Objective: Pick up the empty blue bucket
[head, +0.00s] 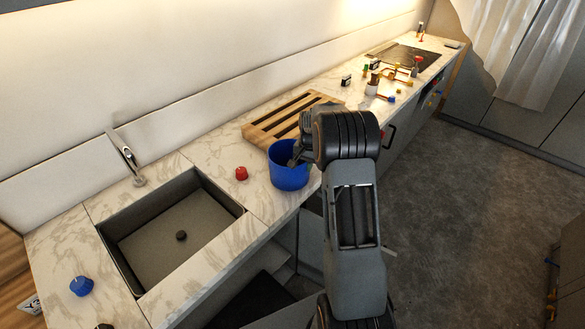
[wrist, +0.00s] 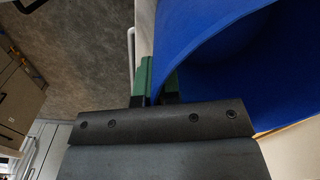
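The blue bucket (head: 289,179) is upright at the counter's front edge, right of the sink. Its inside looks empty as far as it shows. My gripper (head: 295,160) reaches over its right rim. In the wrist view the bucket (wrist: 215,40) fills the upper right. My gripper's green fingertips (wrist: 158,85) are close together with the blue wall between them, one outside and one inside the bucket. The gripper looks shut on this wall. Whether the bucket's base touches the counter is hard to tell.
A wooden slatted rack (head: 270,128) lies behind the bucket. A red object (head: 241,173) is to its left, near the sink (head: 165,240) and faucet (head: 128,160). A small blue object (head: 81,286) is at the far left. Several small items crowd the far counter. The floor (head: 450,200) at right is clear.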

